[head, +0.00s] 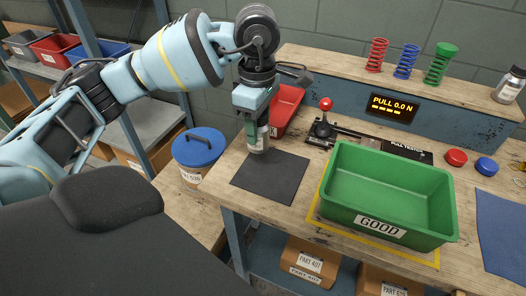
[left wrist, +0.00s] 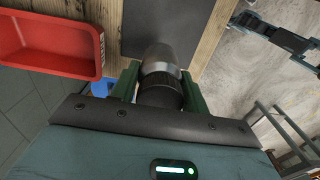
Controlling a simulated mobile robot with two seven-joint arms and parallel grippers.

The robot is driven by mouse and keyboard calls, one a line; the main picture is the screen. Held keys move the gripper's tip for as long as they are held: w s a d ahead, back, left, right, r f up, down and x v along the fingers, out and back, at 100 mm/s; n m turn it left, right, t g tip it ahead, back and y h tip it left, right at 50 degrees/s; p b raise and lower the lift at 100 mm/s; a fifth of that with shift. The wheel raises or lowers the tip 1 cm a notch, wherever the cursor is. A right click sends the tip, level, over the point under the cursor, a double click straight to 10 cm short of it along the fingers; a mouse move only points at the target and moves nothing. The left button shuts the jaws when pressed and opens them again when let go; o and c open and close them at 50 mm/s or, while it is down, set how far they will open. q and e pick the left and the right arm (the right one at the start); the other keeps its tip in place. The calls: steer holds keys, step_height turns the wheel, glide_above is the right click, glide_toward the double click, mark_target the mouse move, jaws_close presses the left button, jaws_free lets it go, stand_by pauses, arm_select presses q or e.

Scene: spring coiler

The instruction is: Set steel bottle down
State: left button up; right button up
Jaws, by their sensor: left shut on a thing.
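My left gripper (head: 257,128) is shut on the steel bottle (head: 258,143), which it holds roughly upright, base down, at the left end of the workbench. In the left wrist view the bottle (left wrist: 159,58) shows its bare metal body and black cap between the green fingers (left wrist: 158,85). The bottle's lower end appears over or beside the back left corner of the black mat (head: 272,180). I cannot tell whether its base touches the bench. My right gripper is not in view.
A red bin (head: 290,108) stands close behind the bottle, and a lever with a red knob (head: 326,104) to its right. A green GOOD bin (head: 340,205) fills the middle. A blue-lidded bucket (head: 198,147) stands left of the bench. The mat is clear.

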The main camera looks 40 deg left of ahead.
mark_target(259, 146)
arm_select(q)
steer(key=shift+f, duration=3.2)
steer(key=shift+f, duration=0.15)
steer(key=o, duration=1.2)
steer(key=shift+c, duration=0.2)
step_height(259, 146, up, 12)
steer(key=shift+r, duration=0.15)
